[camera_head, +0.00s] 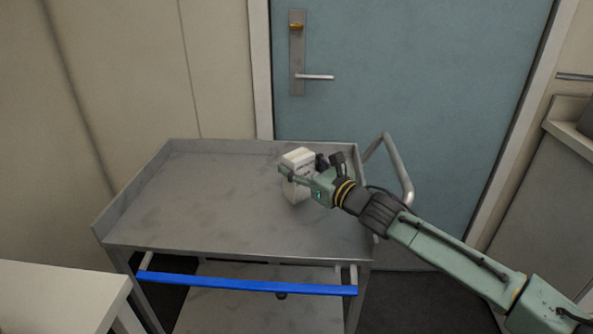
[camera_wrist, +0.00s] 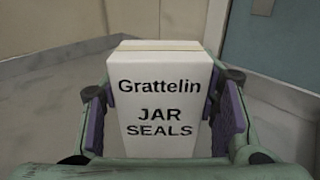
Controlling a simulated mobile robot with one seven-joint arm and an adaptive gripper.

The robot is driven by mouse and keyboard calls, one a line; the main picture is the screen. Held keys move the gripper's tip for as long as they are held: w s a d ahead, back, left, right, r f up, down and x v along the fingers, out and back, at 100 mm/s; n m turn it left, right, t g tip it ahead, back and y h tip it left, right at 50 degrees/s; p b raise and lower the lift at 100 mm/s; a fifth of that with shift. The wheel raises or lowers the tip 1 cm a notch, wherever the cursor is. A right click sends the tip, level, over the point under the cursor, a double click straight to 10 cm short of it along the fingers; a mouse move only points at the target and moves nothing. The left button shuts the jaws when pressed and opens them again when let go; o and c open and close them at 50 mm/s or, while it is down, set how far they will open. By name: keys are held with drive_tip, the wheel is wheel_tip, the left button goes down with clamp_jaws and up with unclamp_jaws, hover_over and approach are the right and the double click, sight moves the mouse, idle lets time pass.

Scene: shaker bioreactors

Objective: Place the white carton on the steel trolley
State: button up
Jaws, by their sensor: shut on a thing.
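The white carton (camera_head: 298,160) is upright over the right part of the steel trolley's top. In the wrist view the carton (camera_wrist: 160,100) fills the middle and reads "Grattelin JAR SEALS". My gripper (camera_head: 300,178) comes in from the right and is shut on the carton, with a finger pad on each side of it in the wrist view (camera_wrist: 162,125). The steel trolley (camera_head: 200,205) has a raised rim and an otherwise empty top. I cannot tell whether the carton's base touches the trolley top.
A blue bar (camera_head: 245,285) runs along the trolley's front above a lower shelf (camera_head: 230,310). A curved handle (camera_head: 398,165) is at its right end. A blue door (camera_head: 420,80) stands behind. A white table corner (camera_head: 60,295) is at front left. The trolley top's left and middle are clear.

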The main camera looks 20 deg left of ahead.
sight(306, 176)
drive_tip(key=shift+f, duration=0.95)
drive_tip(key=shift+f, duration=0.15)
drive_tip(key=o, duration=1.2)
drive_tip(key=shift+r, duration=0.25)
drive_tip(key=b+v, duration=0.2)
drive_tip(key=v, duration=0.4)
drive_tip(key=shift+d+f, duration=0.2)
drive_tip(key=shift+d, duration=0.05)
drive_tip(key=shift+s+d+r, duration=0.1)
drive_tip(key=shift+s+d, duration=0.25)
drive_tip(key=shift+d, duration=0.05)
